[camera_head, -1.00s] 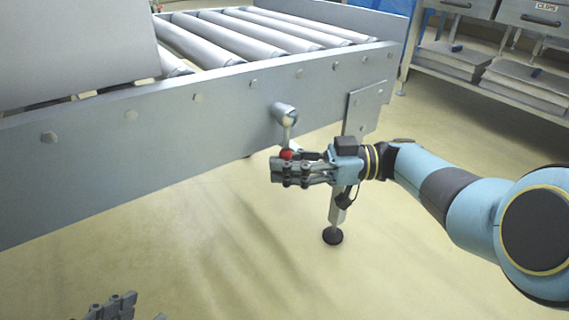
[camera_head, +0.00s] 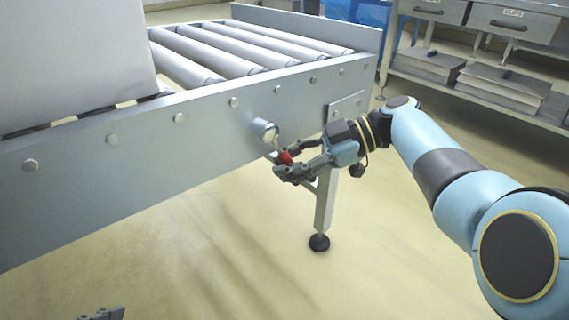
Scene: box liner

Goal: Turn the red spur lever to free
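The red spur lever (camera_head: 285,157) has a red knob on a short metal arm. The arm hangs from a round pivot on the side rail of the roller conveyor (camera_head: 150,140), and it slants down and to the right. My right gripper (camera_head: 286,161) is at the knob, with fingers above and below it. It looks shut on the knob, and the fingers partly hide the lever's lower end. My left gripper (camera_head: 105,314) shows only as a small dark piece at the bottom edge, so its opening cannot be judged.
A large pale box (camera_head: 75,55) stands on the rollers at the left. A conveyor leg (camera_head: 325,205) with a black foot stands just behind my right gripper. A shelf unit with drawers (camera_head: 510,20) is at the back right. The floor in front is clear.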

